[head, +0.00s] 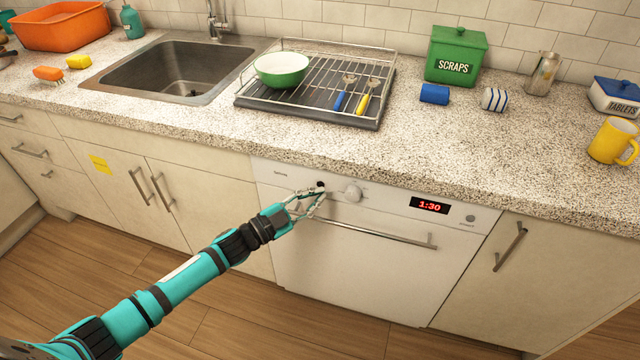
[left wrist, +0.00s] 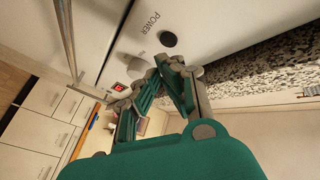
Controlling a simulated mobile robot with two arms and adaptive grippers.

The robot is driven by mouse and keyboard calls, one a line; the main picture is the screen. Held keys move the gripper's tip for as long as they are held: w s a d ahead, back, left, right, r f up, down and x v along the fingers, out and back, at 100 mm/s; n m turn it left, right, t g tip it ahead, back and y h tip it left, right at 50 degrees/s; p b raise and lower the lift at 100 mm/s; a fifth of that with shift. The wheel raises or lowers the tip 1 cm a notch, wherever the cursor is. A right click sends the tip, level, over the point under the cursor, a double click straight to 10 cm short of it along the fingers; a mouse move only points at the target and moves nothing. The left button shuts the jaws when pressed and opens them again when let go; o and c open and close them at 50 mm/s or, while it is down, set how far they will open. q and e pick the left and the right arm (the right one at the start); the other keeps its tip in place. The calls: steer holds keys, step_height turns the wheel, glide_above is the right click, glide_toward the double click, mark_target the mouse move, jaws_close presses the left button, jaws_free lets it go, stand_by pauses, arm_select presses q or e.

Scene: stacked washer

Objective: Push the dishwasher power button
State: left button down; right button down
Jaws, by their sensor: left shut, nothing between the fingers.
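The white dishwasher (head: 350,262) stands under the counter, with its control strip along the top. Its dark round power button (head: 320,184) is at the left part of the strip, and shows in the left wrist view (left wrist: 169,39) beside the word POWER. My left gripper (head: 319,193) is shut and empty, with its fingertips right by the button. In the left wrist view the fingertips (left wrist: 163,66) sit just below the button in the picture, with a small gap between. I cannot tell how far they are from the panel. My right gripper is not in view.
A round knob (head: 352,193) and a red 1:30 display (head: 429,205) lie to the right on the strip. The door handle bar (head: 370,234) sticks out below. The granite counter (head: 290,141) overhangs above, with a dish rack (head: 370,122) on it.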

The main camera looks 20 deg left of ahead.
arm_select(q)
steer(key=s+p, duration=0.2)
steer(key=s, duration=0.3)
steer(key=shift+s+a+r, duration=0.1)
steer(key=shift+s, duration=0.1)
stand_by(2.0)
